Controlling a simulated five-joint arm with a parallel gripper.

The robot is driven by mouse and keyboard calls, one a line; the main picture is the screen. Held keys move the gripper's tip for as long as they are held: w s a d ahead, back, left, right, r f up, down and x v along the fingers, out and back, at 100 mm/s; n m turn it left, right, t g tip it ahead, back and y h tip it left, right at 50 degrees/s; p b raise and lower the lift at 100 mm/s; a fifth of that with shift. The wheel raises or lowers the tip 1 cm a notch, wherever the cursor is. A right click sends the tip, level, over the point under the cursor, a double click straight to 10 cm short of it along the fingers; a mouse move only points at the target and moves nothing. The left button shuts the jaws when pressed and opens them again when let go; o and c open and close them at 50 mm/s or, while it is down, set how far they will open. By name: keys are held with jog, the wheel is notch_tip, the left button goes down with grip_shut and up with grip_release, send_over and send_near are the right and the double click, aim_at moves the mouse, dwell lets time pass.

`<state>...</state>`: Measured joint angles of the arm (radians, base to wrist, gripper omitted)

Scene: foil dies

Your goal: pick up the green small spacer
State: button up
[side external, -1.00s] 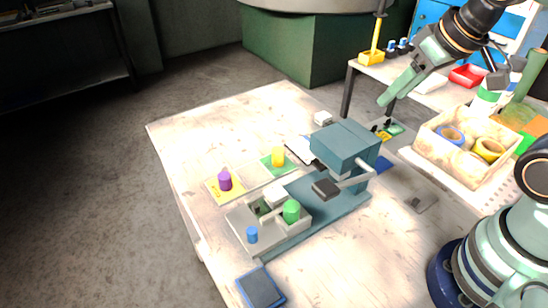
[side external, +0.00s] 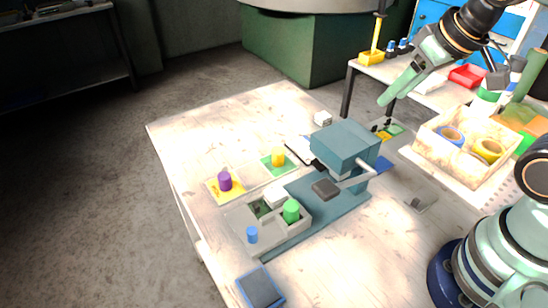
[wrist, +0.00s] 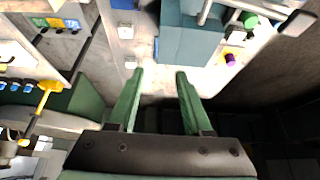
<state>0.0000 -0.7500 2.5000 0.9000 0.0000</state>
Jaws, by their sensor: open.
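A green cylinder (side external: 291,211), the only green spacer-like piece I see, stands upright in the grey holder (side external: 237,222) in front of the teal press. It also shows near the top right of the wrist view (wrist: 249,19). My gripper (side external: 384,101) hangs high above the far right side of the table, well apart from the green cylinder. In the wrist view its two green fingers (wrist: 160,73) are spread, with nothing between them.
The teal press (side external: 345,146) with its lever stands beside the holder. A blue cylinder (side external: 252,234), purple piece (side external: 225,180) and yellow piece (side external: 278,157) are nearby. A bin of tape rolls (side external: 440,165) is at right.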

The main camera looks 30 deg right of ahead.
aim_at(292, 206)
jog(key=shift+o, duration=0.3)
jog(key=w+a+n+g, duration=0.1)
jog(key=a+n, duration=0.2)
jog(key=w+a+f+n+g, duration=0.1)
jog(key=a+n, duration=0.3)
jog(key=w+a+f+n+g, duration=0.1)
jog(key=a+n, duration=0.2)
jog(key=n, duration=0.1)
jog(key=shift+w+a+f+y, duration=0.15)
jog(key=shift+a+y, duration=0.1)
jog(key=shift+y, duration=0.15)
jog(key=a+f+n+g, duration=0.2)
jog(key=a+f+n, duration=0.3)
jog(key=a+n, duration=0.4)
jog(key=shift+n+g+h, duration=0.3)
jog(key=shift+n+h, duration=0.1)
jog(key=shift+n, duration=0.1)
jog(key=f, duration=1.1)
jog(key=shift+s+a+f, duration=0.4)
grip_shut()
